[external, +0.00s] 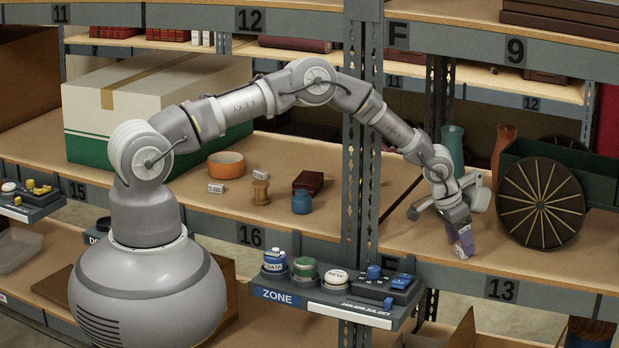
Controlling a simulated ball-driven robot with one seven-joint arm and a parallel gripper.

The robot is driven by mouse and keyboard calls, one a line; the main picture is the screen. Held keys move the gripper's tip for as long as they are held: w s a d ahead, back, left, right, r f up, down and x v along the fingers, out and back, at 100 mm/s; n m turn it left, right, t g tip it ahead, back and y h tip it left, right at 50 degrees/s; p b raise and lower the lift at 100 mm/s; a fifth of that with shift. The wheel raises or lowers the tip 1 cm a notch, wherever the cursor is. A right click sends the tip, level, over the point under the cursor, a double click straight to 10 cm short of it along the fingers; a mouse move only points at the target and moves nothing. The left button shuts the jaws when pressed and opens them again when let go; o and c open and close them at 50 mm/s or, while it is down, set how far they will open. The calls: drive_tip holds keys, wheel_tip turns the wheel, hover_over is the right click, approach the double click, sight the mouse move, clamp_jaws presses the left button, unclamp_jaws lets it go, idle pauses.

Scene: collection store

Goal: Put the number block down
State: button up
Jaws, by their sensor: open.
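My gripper (448,208) is at the right, low over the front part of the shelf above the 13 label. A purple block (461,230) with a pale lower end is directly below it, tilted, close to the shelf's front edge. I take it for the number block, but no number is readable on it. The jaws are open. Whether the block still touches a finger, or rests fully on the shelf (405,236), cannot be made out at this size.
A spoked wheel (540,203) stands close to the right of my gripper, with teal (452,152) and reddish (502,150) vases behind. The upright post (360,170) divides the bays. A control ledge (340,295) juts out at the front. Shelf left of my gripper is clear.

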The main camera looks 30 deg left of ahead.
drive_tip(key=p+v, duration=0.3)
drive_tip(key=v, duration=0.7)
drive_tip(key=shift+r, duration=0.4)
drive_tip(key=shift+s, duration=0.1)
